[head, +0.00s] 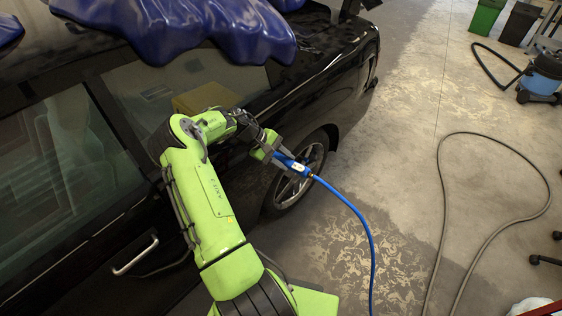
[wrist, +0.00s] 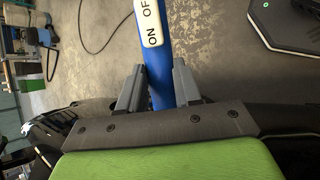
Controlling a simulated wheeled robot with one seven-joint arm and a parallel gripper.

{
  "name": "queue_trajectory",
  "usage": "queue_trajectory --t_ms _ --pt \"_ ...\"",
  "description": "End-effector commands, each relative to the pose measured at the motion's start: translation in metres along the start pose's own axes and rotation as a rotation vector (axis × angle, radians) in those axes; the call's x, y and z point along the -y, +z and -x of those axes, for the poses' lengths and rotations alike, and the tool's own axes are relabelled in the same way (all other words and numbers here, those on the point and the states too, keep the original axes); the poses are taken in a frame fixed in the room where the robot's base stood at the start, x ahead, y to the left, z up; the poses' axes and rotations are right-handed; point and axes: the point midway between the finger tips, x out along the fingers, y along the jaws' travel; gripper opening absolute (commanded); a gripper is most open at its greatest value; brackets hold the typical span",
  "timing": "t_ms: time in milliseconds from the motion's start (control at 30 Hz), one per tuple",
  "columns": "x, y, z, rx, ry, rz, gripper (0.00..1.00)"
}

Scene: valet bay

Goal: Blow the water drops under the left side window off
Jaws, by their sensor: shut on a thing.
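My gripper (head: 272,152) is shut on a blue air blower (head: 300,169) with a white switch plate, in front of the car's wheel. In the wrist view the grey fingers of my gripper (wrist: 158,82) press on both sides of the blue blower (wrist: 161,95), whose plate reads ON and OFF. A blue hose (head: 362,224) runs from it down to the floor. The black car (head: 318,58) fills the left of the head view, with side windows (head: 60,185) (head: 185,88). My arm crosses in front of the door. I cannot make out water drops under a window.
A blue cloth (head: 190,25) lies on the car roof. A door handle (head: 135,256) sticks out at lower left. A dark cable (head: 492,140) loops over the floor. A blue vacuum (head: 541,78) and green bin (head: 487,16) stand at upper right. The floor between is mostly free.

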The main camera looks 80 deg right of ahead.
Motion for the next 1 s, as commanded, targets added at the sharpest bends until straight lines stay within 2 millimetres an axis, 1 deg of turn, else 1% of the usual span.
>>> queue_trajectory --t_ms 700,1000 --pt "-0.024 -0.007 -0.016 0.0 0.002 -0.001 0.03" --pt "-0.028 -0.008 -0.018 0.0 0.001 -0.001 0.03"
